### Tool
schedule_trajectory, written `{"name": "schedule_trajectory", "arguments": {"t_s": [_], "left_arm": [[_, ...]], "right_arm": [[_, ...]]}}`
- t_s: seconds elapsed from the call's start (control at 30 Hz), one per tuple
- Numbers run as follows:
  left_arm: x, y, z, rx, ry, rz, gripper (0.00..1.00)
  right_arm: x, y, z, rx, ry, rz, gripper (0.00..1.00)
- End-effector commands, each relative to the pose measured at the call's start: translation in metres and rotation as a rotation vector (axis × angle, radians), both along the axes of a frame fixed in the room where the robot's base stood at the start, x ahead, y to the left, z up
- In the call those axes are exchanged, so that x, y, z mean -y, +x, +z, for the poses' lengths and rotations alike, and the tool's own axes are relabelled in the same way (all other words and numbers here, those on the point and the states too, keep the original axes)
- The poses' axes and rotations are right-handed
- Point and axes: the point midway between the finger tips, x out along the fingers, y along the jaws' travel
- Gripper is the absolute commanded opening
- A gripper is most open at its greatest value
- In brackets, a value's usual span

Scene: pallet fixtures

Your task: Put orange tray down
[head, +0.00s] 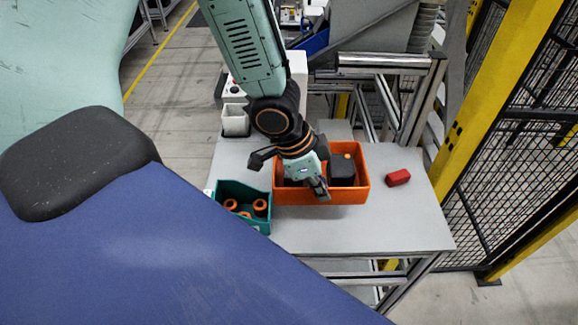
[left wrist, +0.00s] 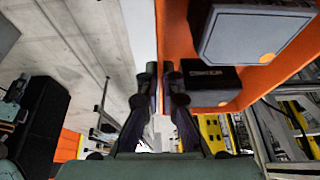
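The orange tray (head: 347,197) is at the middle of the grey table and looks roughly level. It holds dark boxes, one with an orange dot; the boxes also show in the left wrist view (left wrist: 255,35). My left gripper (head: 320,188) comes down from above at the tray's near wall. In the left wrist view its fingers (left wrist: 159,88) lie close on either side of the tray's wall, pinching it. I cannot tell whether the tray's bottom touches the table. The gripper hides part of the tray's left inside. My right gripper is not in view.
A teal bin (head: 243,222) with several orange round parts stands close to the tray's left. A red block (head: 398,177) lies to its right. A black mesh fence (head: 535,120) with yellow posts stands right.

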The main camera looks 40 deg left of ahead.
Motion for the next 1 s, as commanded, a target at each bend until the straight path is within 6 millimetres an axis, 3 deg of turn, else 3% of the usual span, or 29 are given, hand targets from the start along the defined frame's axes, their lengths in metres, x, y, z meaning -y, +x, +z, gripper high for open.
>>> {"name": "schedule_trajectory", "arguments": {"t_s": [0.4, 0.77, 1.0], "left_arm": [[0.002, -0.001, -0.053, 0.002, -0.001, -0.002, 0.0], [0.001, 0.001, -0.067, 0.001, -0.001, -0.001, 0.0], [0.0, 0.002, -0.094, 0.001, -0.001, -0.001, 0.0]], "right_arm": [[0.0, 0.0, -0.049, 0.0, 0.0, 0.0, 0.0], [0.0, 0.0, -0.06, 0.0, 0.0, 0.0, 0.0], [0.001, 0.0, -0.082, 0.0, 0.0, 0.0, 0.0]]}}
